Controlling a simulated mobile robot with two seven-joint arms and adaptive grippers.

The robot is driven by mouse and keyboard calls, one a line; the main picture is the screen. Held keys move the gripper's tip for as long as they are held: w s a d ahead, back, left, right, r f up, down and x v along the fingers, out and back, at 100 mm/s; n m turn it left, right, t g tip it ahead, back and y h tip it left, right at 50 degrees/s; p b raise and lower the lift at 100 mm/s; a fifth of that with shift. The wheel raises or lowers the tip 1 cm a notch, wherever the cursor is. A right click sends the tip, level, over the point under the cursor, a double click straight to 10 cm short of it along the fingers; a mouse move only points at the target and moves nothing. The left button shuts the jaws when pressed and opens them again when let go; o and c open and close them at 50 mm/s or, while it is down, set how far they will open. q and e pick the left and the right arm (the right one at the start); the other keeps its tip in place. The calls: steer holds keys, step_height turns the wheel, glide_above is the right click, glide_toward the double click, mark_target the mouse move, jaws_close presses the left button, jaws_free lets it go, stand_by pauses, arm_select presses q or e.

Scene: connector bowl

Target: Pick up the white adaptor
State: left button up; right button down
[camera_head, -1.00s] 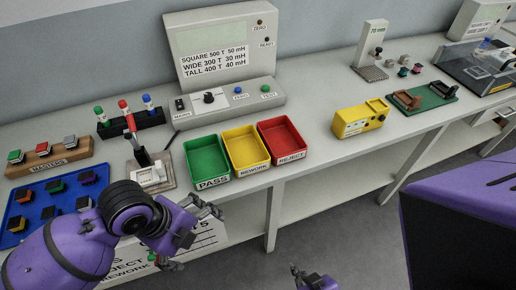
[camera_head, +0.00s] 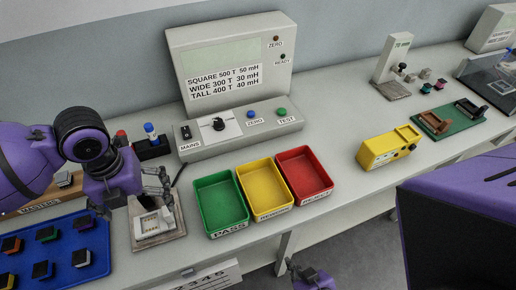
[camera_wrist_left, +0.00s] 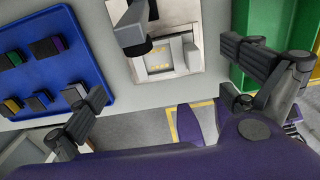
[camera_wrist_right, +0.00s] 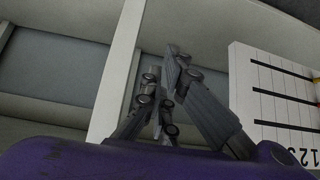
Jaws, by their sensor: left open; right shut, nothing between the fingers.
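A pale white block (camera_head: 155,222), which may be the white adaptor, sits on the small test fixture plate (camera_head: 172,240) at the bench's front edge, left of the green tray. It also shows in the left wrist view (camera_wrist_left: 158,58), partly under the fixture's dark clamp arm (camera_wrist_left: 130,32). My left gripper (camera_head: 138,190) is open and empty above the fixture. In the left wrist view its fingers (camera_wrist_left: 162,72) are spread on either side of the block, apart from it. My right gripper (camera_wrist_right: 168,75) is shut and empty, low in front of the bench; it shows at the bottom of the head view (camera_head: 308,275).
Green (camera_head: 220,205), yellow (camera_head: 265,190) and red (camera_head: 305,173) trays stand right of the fixture. A blue tray (camera_head: 95,262) with several small parts lies left. A meter (camera_head: 230,70) stands behind. A yellow box (camera_head: 388,150) is further right.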

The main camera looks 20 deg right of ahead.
mark_target(155, 225)
arm_select(q)
steer(key=shift+s+f, duration=0.1)
steer(key=shift+f, duration=0.55)
steer(key=shift+s+f, duration=0.35)
steer(key=shift+f, duration=0.2)
steer(key=f, duration=0.4)
steer(key=shift+s+d+f, duration=0.1)
steer(key=shift+d+f, duration=0.15)
steer(key=shift+f, duration=0.15)
steer(key=c, duration=1.4)
